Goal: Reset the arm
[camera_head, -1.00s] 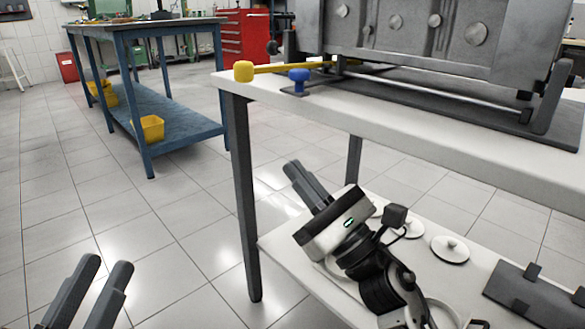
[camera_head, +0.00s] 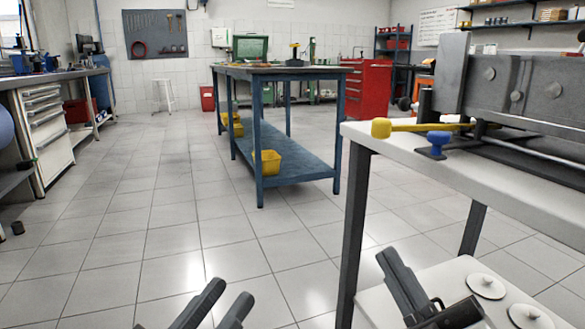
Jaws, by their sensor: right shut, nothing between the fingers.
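My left gripper (camera_head: 231,291) shows at the bottom edge, left of the white table, over the tiled floor. Its two dark fingers stand apart with nothing between them. My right gripper (camera_head: 389,258) is at the bottom right, just right of the table's front leg and near the lower shelf. Its dark fingers are together and hold nothing. Most of both arms is below the picture.
The white table (camera_head: 440,162) at right carries a grey engine block (camera_head: 525,92), a yellow-ended tool (camera_head: 381,128) and a blue-knobbed part (camera_head: 439,139). Round white lids (camera_head: 487,285) lie on its lower shelf (camera_head: 455,274). A blue workbench (camera_head: 300,165) stands behind.

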